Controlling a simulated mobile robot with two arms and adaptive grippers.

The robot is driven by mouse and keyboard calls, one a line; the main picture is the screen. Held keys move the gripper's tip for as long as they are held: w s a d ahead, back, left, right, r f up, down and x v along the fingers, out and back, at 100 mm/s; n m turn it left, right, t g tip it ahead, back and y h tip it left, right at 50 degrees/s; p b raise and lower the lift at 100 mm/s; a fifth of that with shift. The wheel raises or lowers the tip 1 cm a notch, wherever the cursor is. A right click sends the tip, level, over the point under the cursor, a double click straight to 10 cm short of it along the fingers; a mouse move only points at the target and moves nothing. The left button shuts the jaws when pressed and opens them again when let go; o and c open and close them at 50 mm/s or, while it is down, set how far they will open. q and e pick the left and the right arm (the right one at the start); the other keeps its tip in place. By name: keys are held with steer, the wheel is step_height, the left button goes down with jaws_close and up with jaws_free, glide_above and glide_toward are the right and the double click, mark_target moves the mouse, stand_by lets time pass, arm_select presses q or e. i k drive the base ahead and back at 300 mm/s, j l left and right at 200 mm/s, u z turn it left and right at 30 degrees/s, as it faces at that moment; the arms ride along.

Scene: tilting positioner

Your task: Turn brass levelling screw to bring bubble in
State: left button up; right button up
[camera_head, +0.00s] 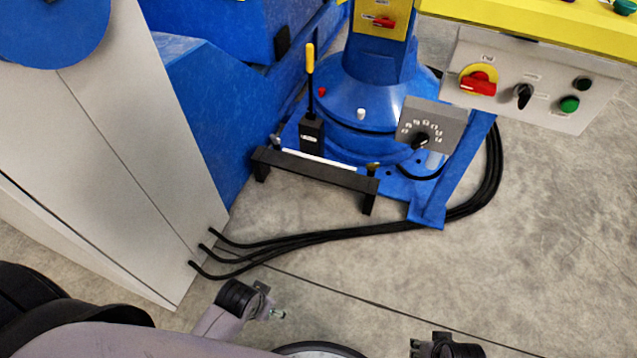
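A small brass-coloured screw head (373,168), apparently the levelling screw, stands at the right end of a black bar (315,172) in front of the blue positioner base (345,110). A pale, narrow strip (318,159) lies along the bar; it may be the level, but no bubble can be made out. A dark part at the bottom edge, seemingly my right gripper (440,346), is cut off by the frame and well apart from the screw. Its fingers cannot be made out.
A yellow-handled lever (310,75) rises behind the bar. A grey dial box (432,125) and a control panel (530,85) stand to the right. Black cables (340,235) cross the floor in front. A grey cabinet (120,130) stands at left. Floor (540,240) at right is clear.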

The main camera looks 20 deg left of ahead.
mark_target(372, 166)
steer(key=z, duration=0.2)
steer(key=i+j+z, duration=0.25)
steer(key=z, duration=0.2)
steer(key=i+j+z, duration=0.2)
steer(key=j+z, duration=0.25)
